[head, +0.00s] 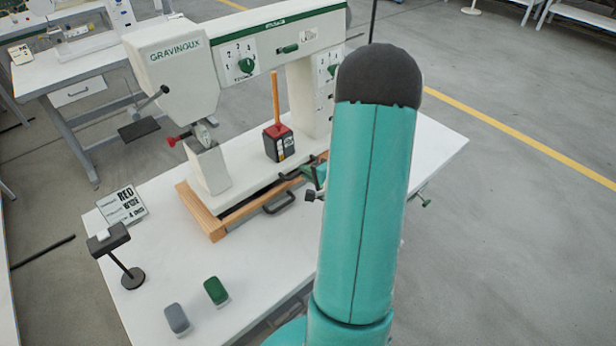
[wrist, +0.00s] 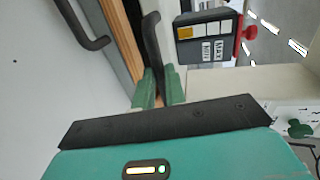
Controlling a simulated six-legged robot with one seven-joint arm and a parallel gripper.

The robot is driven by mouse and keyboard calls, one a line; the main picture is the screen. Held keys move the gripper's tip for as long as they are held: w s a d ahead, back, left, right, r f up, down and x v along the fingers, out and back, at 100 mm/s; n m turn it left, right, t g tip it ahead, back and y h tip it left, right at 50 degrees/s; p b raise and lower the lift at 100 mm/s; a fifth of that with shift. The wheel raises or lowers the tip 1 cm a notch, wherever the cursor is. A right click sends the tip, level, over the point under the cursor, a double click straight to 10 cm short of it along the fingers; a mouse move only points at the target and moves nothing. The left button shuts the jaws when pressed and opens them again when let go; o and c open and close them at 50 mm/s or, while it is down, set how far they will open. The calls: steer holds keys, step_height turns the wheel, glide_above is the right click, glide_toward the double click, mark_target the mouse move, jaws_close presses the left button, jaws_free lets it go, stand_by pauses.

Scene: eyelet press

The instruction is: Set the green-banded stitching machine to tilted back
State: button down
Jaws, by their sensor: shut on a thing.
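The green-banded stitching machine (head: 180,68) is white, with a green strip along its top arm. It stands on a wooden-framed base (head: 213,225) on the white table. It looks about level; a dark gap shows between its bed and the frame. My gripper (head: 316,180) is at the bed's front right side, partly hidden behind my teal arm. In the wrist view, the green fingers (wrist: 158,90) are shut on a dark bent lever (wrist: 152,40) beside the wooden frame (wrist: 122,38). A separate dark handle (head: 280,203) is on the frame's front, left of my gripper.
A dark box with a red top and orange stick (head: 278,140) is on the machine's bed. A "RED WIDE" card (head: 122,204), a small black stand (head: 131,277), a grey block (head: 177,319) and a green block (head: 216,291) are on the table. Another machine table (head: 60,75) stands behind left.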

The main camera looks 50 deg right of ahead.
mark_target(285, 135)
steer(key=shift+g, duration=0.8)
steer(key=r, duration=0.1)
steer(key=w+r, duration=0.1)
steer(key=r, duration=0.3)
steer(key=shift+w+d+r, duration=0.1)
steer(key=shift+w+r, duration=0.15)
steer(key=shift+w, duration=0.1)
steer(key=w+r, duration=0.2)
steer(key=r, duration=0.1)
steer(key=w+r, duration=0.1)
steer(key=r, duration=0.1)
steer(key=shift+d, duration=0.15)
steer(key=shift+w+d+r, duration=0.1)
steer(key=shift+w+r, duration=0.6)
steer(key=shift+r, duration=0.05)
steer(key=shift+w+r, duration=0.15)
steer(key=shift+r, duration=0.1)
steer(key=c, duration=1.5)
jaws_free()
steer(key=shift+f, duration=0.1)
steer(key=shift+o, duration=0.2)
